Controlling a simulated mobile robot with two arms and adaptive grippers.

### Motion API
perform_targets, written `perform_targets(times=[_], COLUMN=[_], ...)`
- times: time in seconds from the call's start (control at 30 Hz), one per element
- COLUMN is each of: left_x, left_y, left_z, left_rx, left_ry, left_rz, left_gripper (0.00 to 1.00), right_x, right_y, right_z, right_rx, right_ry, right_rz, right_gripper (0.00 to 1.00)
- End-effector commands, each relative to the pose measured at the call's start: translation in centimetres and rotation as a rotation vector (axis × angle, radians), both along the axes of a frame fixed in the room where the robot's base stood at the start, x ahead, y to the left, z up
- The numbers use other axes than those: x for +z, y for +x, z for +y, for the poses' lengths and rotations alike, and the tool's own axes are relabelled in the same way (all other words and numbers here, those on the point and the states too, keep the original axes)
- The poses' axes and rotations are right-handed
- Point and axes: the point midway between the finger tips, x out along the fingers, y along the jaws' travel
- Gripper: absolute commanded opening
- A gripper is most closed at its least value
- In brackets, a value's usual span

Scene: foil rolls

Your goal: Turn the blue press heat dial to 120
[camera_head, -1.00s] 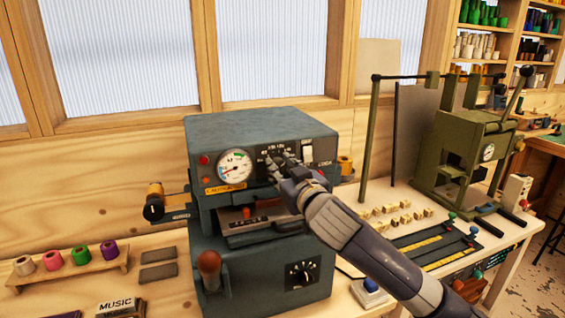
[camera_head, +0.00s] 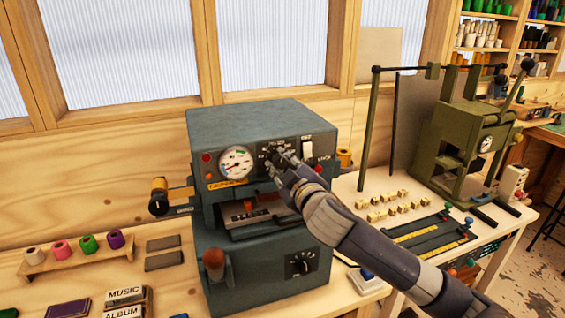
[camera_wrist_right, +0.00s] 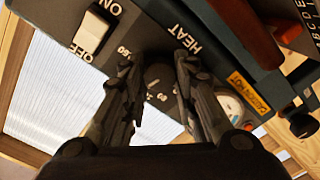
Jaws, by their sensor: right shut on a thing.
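The blue press (camera_head: 262,122) stands on the bench in the middle of the head view. Its front panel carries a round gauge (camera_head: 236,162) and, right of it, the heat dial, mostly covered by my right gripper (camera_head: 278,158). In the right wrist view the dark heat dial (camera_wrist_right: 158,77) sits between the two fingers of my right gripper (camera_wrist_right: 154,66), beside the word HEAT and partly visible numbers. The right gripper is shut on the dial. The dial's exact setting cannot be read. My left gripper is not in view.
A white ON/OFF switch (camera_wrist_right: 90,33) is close to the fingers. A red-brown handle (camera_head: 213,262) and a lower dial (camera_head: 301,263) are on the press front. A green press (camera_head: 465,140) stands at right. Foil rolls (camera_head: 88,244) stand in a rack at left.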

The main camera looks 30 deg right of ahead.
Motion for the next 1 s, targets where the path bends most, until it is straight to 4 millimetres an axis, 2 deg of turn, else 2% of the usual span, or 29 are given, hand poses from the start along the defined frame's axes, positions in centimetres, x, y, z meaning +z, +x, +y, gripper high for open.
perform_targets(times=[0.43,0.47,0.53,0.87,1.0], left_x=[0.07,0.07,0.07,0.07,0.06], left_y=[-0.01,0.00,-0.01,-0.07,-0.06], left_z=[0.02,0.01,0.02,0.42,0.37], left_rx=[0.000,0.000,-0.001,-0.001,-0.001], left_ry=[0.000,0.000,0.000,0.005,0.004], left_rz=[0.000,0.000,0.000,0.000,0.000], left_gripper=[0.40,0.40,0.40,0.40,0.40], right_x=[0.18,0.19,0.18,0.06,-0.01], right_y=[0.01,0.01,0.01,-0.04,-0.83], right_z=[-0.11,-0.10,-0.10,-0.01,0.16], right_rx=[-0.002,-0.002,-0.002,0.000,0.000], right_ry=[-0.010,-0.010,-0.010,-0.008,-0.008], right_rz=[-0.001,-0.001,-0.001,0.001,0.002], right_gripper=[0.03,0.31,0.47,0.48,0.48])
